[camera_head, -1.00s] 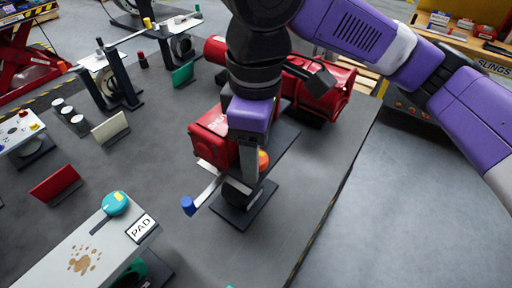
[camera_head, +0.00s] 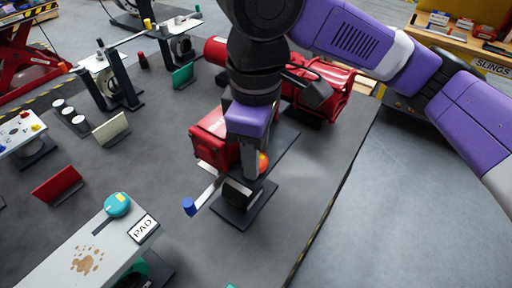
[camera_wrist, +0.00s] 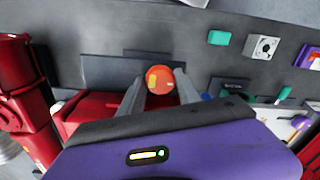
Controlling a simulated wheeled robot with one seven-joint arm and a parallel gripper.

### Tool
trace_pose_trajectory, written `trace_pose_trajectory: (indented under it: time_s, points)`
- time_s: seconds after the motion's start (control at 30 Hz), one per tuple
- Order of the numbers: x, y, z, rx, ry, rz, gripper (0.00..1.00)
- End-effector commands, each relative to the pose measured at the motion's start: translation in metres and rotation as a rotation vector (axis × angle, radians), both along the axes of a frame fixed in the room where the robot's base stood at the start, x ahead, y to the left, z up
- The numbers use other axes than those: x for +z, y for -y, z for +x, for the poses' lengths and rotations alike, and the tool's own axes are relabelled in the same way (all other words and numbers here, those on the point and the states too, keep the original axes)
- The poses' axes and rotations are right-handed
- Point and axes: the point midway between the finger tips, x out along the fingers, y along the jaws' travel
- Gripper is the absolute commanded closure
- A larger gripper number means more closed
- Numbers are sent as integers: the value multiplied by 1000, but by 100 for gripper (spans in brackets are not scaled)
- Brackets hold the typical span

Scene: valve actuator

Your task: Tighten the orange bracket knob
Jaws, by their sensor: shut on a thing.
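The orange knob (camera_wrist: 159,80) sits between the two grey fingers of my gripper (camera_wrist: 160,92) in the wrist view, and the fingers are shut on it. It carries a yellow patch. In the head view the orange knob (camera_head: 263,162) shows only in part beside my gripper (camera_head: 252,168), whose fingers hide the rest. The knob is at the red valve actuator (camera_head: 210,138), above a dark base plate (camera_head: 243,212). Its mount is mostly hidden.
A lever with a blue end (camera_head: 188,206) sticks out to the left, close to my gripper. A larger red unit (camera_head: 325,90) stands behind. A grey pad stand with a teal knob (camera_head: 117,204) is at front left. The table is clear at right.

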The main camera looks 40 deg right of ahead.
Motion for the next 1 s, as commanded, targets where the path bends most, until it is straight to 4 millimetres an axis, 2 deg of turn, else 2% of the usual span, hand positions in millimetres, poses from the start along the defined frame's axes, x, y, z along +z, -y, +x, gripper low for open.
trace_pose_trajectory:
  time_s: [0.3, 0.7, 1.0]
  points:
    - [6, -1, -1, -242, -2, 3, 100]
    - [2, -1, 0, -595, 1, 1, 100]
    - [1, -1, 0, -770, 2, 2, 100]
